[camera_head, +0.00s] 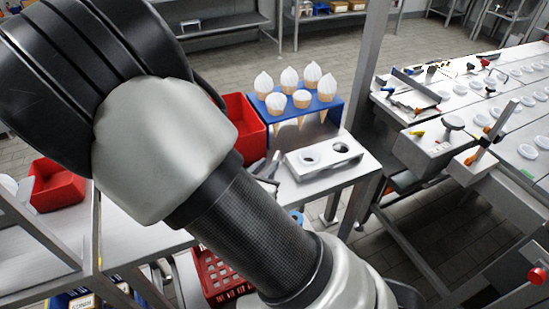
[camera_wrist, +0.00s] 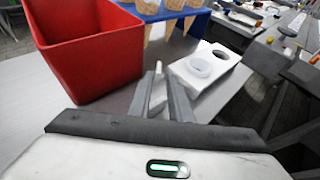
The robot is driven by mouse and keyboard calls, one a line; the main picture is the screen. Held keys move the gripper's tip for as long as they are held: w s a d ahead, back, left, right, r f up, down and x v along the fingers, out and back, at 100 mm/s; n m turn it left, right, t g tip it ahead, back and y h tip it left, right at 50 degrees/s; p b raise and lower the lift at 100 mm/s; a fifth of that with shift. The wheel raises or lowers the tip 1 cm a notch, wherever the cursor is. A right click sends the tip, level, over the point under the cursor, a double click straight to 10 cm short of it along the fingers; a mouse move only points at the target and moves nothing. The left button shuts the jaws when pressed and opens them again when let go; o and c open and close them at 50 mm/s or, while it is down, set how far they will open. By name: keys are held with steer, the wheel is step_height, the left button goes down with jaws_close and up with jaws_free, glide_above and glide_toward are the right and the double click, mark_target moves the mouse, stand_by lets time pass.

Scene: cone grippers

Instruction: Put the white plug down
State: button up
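My gripper (camera_wrist: 161,75) is low over the table, left of the white two-hole block (camera_wrist: 190,80). Its two grey fingers point away from the wrist camera, with a narrow gap between them. The block also shows in the head view (camera_head: 352,166). A white round piece (camera_wrist: 200,66) sits in its left hole, and the right hole looks empty. In the head view my arm partly covers the gripper (camera_head: 272,162).
A red bin (camera_wrist: 90,60) stands close on the left of the gripper. Behind is a blue stand (camera_head: 330,108) with several white-topped cones (camera_head: 289,79). A long table (camera_head: 470,105) with tools and white dishes is at right. Bare tabletop lies around the gripper.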

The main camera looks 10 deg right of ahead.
mark_target(274, 158)
steer(key=x, duration=0.6)
steer(key=shift+w+d+f+b, duration=0.1)
steer(key=shift+w+b, duration=0.2)
steer(key=shift+b, duration=0.1)
jaws_close()
